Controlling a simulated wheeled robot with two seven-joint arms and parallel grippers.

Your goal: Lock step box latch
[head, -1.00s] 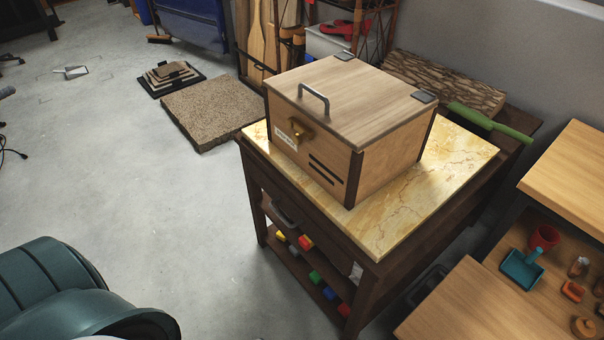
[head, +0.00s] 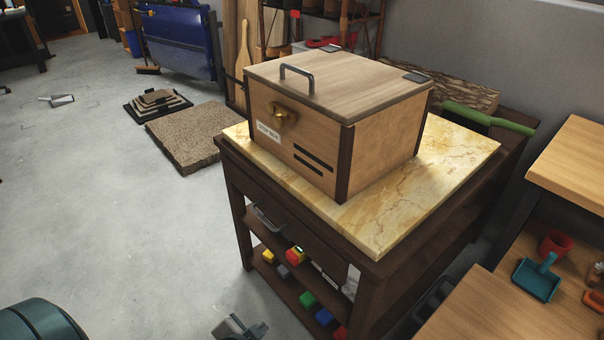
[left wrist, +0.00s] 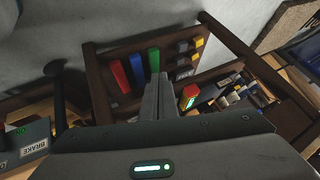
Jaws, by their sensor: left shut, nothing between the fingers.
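The step box (head: 335,110) is a wooden box with dark corner posts, its lid down, standing on the marble-topped table. A brass latch (head: 283,114) sits on its front face, above a white label (head: 268,132). A grey handle (head: 297,77) is on the lid. I cannot tell the latch's exact position at this size. My left gripper (head: 240,328) is low at the bottom edge of the head view, well below and in front of the box. In the left wrist view its fingers (left wrist: 158,98) are together and empty. My right gripper is not in view.
The table (head: 400,225) has lower shelves with several coloured blocks (head: 308,299). A wooden workbench (head: 480,310) with a teal dustpan (head: 537,277) is at the right. A green-handled tool (head: 488,119) lies behind the box. The floor at left is mostly clear.

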